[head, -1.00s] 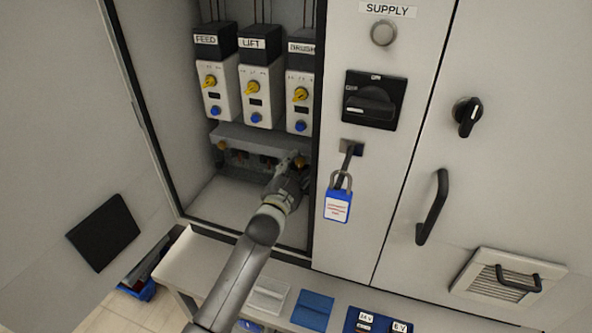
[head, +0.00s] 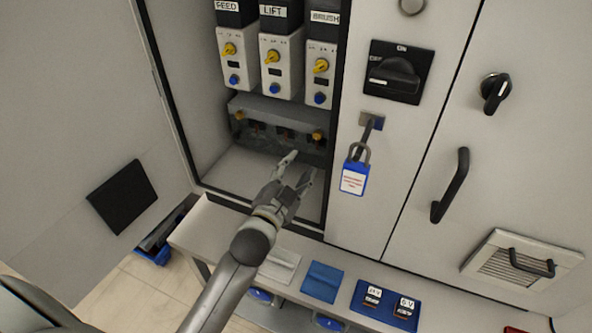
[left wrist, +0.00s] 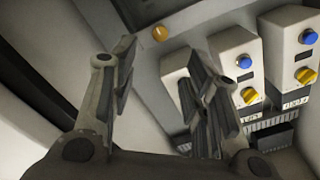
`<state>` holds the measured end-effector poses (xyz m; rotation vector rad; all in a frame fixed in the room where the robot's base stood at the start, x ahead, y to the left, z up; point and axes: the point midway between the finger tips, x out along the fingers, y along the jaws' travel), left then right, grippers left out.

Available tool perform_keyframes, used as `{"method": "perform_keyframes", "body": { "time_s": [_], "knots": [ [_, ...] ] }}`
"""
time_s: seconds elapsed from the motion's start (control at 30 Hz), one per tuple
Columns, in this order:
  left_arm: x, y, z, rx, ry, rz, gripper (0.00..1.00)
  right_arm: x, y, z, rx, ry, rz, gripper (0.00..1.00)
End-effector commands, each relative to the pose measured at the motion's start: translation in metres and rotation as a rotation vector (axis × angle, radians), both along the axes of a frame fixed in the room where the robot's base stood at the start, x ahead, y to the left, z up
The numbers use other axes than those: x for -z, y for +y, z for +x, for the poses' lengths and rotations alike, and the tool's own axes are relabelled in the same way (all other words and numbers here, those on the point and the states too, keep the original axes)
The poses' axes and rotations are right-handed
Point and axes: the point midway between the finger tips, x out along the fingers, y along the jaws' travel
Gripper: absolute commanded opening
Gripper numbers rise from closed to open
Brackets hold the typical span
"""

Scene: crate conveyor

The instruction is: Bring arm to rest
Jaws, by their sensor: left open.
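My left gripper (head: 297,168) is open and empty at the mouth of the open cabinet, in front of the terminal strip (head: 279,111) and below it. In the left wrist view its two fingers (left wrist: 160,85) stand apart with nothing between them. The feed, lift and brush modules (head: 281,62) hang above it, each with a yellow knob and a blue button; they also show beyond the fingers in the left wrist view (left wrist: 235,70). My left arm reaches in from the bottom of the head view. My right gripper is not in view.
A blue padlock (head: 354,180) hangs on a hasp below the black supply switch (head: 397,72), right of the opening. The cabinet's frame borders my gripper. Below is a shelf with a blue mat (head: 321,282) and a blue tray (head: 402,317). The open door (head: 75,110) is at left.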

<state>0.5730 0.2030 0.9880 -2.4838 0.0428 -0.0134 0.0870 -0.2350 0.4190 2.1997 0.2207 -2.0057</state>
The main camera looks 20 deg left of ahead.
Motion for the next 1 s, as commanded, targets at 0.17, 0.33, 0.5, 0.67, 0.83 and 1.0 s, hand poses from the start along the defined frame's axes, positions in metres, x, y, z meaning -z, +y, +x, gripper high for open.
{"method": "perform_keyframes", "body": {
  "time_s": [0.17,0.33,0.5,0.67,0.83,1.0],
  "knots": [
    [0.000,0.000,-0.001,0.000,0.000,0.000,0.43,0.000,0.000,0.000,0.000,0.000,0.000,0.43],
    [0.000,0.000,-0.001,0.000,0.000,0.000,0.43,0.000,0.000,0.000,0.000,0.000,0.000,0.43],
    [0.001,0.000,-0.001,-0.001,0.004,-0.002,0.43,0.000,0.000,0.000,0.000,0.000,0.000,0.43],
    [0.019,0.005,-0.015,-0.025,0.096,-0.043,0.43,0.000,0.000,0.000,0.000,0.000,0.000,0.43],
    [0.063,0.013,-0.060,-0.090,0.346,-0.152,0.43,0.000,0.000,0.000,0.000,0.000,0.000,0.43],
    [0.106,0.015,-0.126,-0.164,0.634,-0.264,0.43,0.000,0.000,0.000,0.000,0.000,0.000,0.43]
  ]
}}
